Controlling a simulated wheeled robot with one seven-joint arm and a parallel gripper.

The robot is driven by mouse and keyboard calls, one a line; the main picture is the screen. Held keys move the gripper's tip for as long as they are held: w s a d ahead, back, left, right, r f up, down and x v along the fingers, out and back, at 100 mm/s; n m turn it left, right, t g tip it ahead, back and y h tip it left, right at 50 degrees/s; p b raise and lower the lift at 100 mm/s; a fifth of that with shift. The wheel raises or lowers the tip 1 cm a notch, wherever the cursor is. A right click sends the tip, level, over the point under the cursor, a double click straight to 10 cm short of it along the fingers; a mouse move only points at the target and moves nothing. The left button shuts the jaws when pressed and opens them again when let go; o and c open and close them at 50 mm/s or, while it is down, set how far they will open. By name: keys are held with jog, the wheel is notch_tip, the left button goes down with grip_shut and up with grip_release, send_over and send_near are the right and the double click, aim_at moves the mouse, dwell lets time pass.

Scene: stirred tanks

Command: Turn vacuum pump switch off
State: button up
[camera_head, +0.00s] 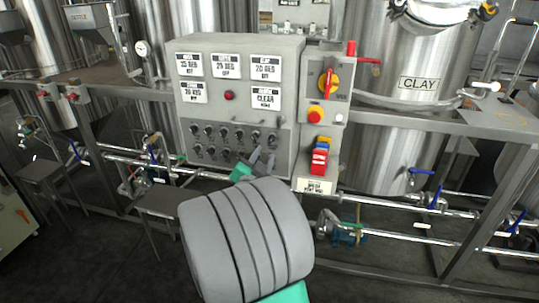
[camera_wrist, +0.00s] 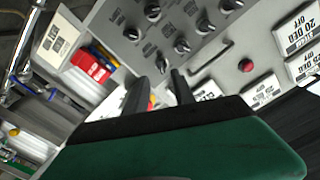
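The grey control panel (camera_head: 285,160) carries two rows of small black rotary switches (camera_head: 222,133); several show in the wrist view (camera_wrist: 182,46). Their labels are too small to read, so I cannot tell which is the vacuum pump switch. My gripper (camera_head: 264,157) is in front of the panel's lower right part and hides some of the lower row. In the wrist view its two dark fingers (camera_wrist: 161,78) stand apart with nothing seen between them. One black switch (camera_wrist: 161,65) shows just beyond the fingertips. I see no clear contact.
A metal rail (camera_head: 440,122) runs beside the panel. Steel tanks (camera_head: 400,130) stand behind; pipes with blue-handled valves (camera_head: 435,198) run below.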

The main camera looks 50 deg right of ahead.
aim_at(270, 142)
jog(key=p+x, duration=0.2)
jog(key=x, duration=0.5)
jog(key=shift+w+d+r, duration=0.15)
jog(key=shift+w+d, duration=0.05)
jog(key=shift+d, duration=0.05)
jog(key=shift+c, duration=0.3)
grip_shut()
